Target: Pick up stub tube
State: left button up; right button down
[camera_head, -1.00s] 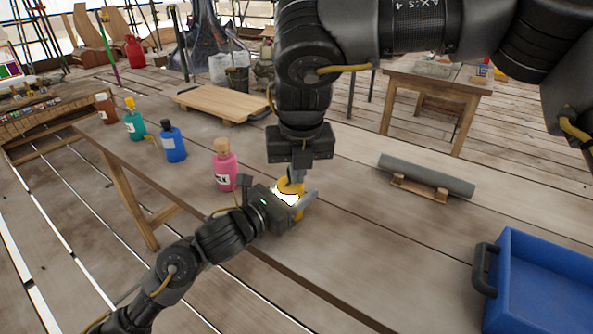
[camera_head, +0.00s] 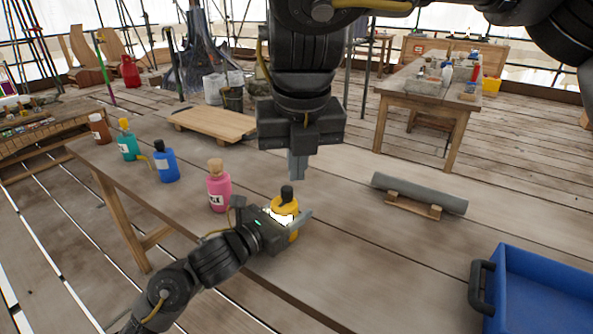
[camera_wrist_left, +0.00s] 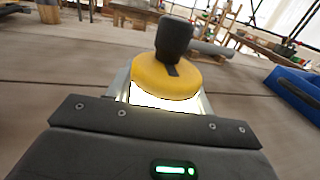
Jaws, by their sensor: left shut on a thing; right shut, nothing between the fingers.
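The stub tube appears to be the grey tube (camera_head: 420,193) lying sideways on a low wooden cradle (camera_head: 413,207) at the right of the table. A grey tube shape also shows behind the bottle in the left wrist view (camera_wrist_left: 213,49). My left gripper (camera_head: 292,222) is shut on a yellow bottle (camera_head: 284,208) with a black cap, upright at the table. In the left wrist view the yellow bottle (camera_wrist_left: 160,76) sits between the fingers. My right gripper (camera_head: 297,172) is shut and empty, pointing down above the bottle, left of the tube and apart from it.
Pink (camera_head: 219,190), blue (camera_head: 167,163), teal (camera_head: 128,143) and brown (camera_head: 100,129) bottles stand along the table's left side. A wooden board (camera_head: 213,123) lies at the back. A blue tray (camera_head: 540,290) is at the front right. Bare tabletop lies between the bottle and tube.

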aim_at(453, 203)
jog(key=k, duration=1)
